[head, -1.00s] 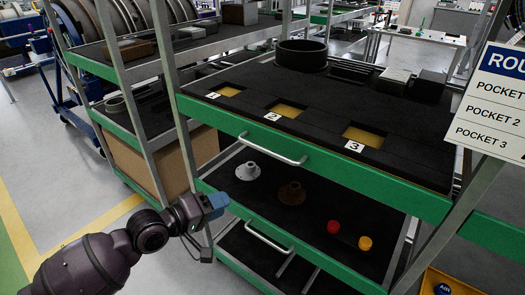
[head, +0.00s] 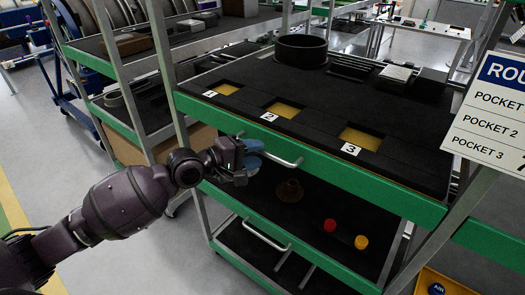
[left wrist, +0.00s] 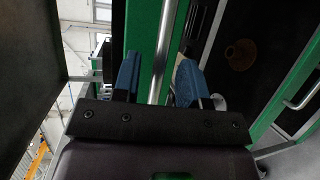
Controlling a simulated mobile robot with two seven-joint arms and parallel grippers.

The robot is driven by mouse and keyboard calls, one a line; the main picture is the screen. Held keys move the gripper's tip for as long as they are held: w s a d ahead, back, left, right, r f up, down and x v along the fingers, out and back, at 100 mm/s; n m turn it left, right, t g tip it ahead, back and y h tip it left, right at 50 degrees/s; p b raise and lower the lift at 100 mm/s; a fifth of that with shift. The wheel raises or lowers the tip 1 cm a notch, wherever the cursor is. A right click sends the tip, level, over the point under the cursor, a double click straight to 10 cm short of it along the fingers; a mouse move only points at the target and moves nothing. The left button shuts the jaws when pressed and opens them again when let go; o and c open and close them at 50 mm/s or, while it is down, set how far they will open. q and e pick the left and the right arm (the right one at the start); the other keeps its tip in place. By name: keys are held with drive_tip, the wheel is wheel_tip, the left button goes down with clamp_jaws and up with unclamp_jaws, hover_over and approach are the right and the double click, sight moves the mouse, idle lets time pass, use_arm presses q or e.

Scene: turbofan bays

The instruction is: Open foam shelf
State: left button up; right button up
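The foam shelf (head: 310,108) has a black foam top with pockets numbered 1, 2 and 3, and a green front edge. A silver bar handle (head: 284,160) is on its front; its left end is hidden by my gripper. My left gripper (head: 252,155), with blue fingertips, is at the left part of this handle. In the left wrist view, a silver bar (left wrist: 162,45) runs between the two blue fingers (left wrist: 159,78), with gaps on both sides, so the gripper is open. My right gripper does not show.
Below is another shelf with a brown flanged part (head: 289,191), a red knob (head: 330,225) and a yellow knob (head: 361,242). A lower handle (head: 266,237) sits beneath it. A rack post (head: 165,75) stands left of the foam shelf. A sign (head: 497,115) hangs at right.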

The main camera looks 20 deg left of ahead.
use_arm(q)
drive_tip(key=shift+x, duration=1.35)
clamp_jaws()
